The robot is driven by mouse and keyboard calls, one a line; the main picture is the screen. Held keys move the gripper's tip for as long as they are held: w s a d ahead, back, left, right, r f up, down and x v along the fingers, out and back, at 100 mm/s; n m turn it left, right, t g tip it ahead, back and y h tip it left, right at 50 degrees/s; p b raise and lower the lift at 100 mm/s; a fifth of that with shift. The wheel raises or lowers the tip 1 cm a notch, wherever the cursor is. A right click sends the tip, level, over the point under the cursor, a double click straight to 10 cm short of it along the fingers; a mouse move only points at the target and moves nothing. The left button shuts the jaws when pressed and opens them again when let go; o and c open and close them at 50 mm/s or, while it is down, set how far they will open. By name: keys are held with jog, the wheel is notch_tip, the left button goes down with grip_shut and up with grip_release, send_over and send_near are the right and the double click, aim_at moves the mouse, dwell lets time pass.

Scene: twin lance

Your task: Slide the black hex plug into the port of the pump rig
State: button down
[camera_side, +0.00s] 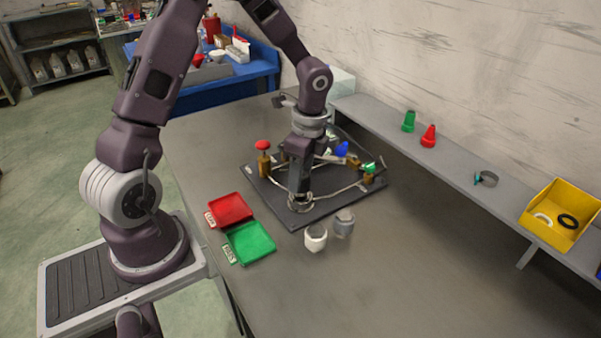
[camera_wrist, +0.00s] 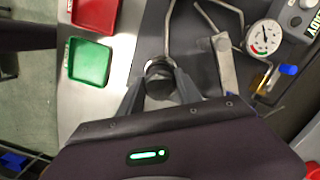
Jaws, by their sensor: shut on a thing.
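The pump rig (camera_side: 292,217) is a dark base plate on the bench with bent metal pipes, brass valves and a gauge (camera_wrist: 263,37). My gripper (camera_side: 301,192) points down at the near end of the plate. In the wrist view my gripper (camera_wrist: 159,88) is shut on the black hex plug (camera_wrist: 158,83), which shows between the fingertips. A round metal port ring (camera_wrist: 159,62) shows right at the plug, at the end of a pipe. The fingers hide much of the plug, and I cannot tell how deep it sits in the port.
A red tray (camera_side: 230,209) and a green tray (camera_side: 250,242) lie left of the rig. A white cup (camera_side: 315,238) and a grey cup (camera_side: 344,222) stand close to its near edge. A shelf with a yellow bin (camera_side: 560,212) runs along the wall. The bench's near right is clear.

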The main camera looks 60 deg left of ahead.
aim_at(304, 174)
jog(key=shift+f, duration=1.15)
jog(key=c, duration=0.7)
grip_release()
jog(key=shift+c, duration=0.2)
jog(key=r, duration=0.7)
jog(key=shift+w+d, duration=0.2)
jog(key=shift+d, duration=0.15)
jog(key=s+d+r+n+t+y, duration=0.1)
jog(key=s+d+r+n+t, duration=0.35)
jog(key=s+r, duration=0.6)
jog(key=s+d+r+n+t+h, duration=0.2)
jog(key=s+d+r+n, duration=0.3)
jog(key=s+n, duration=0.2)
jog(key=shift+s+d, duration=0.25)
jog(key=shift+s, duration=0.65)
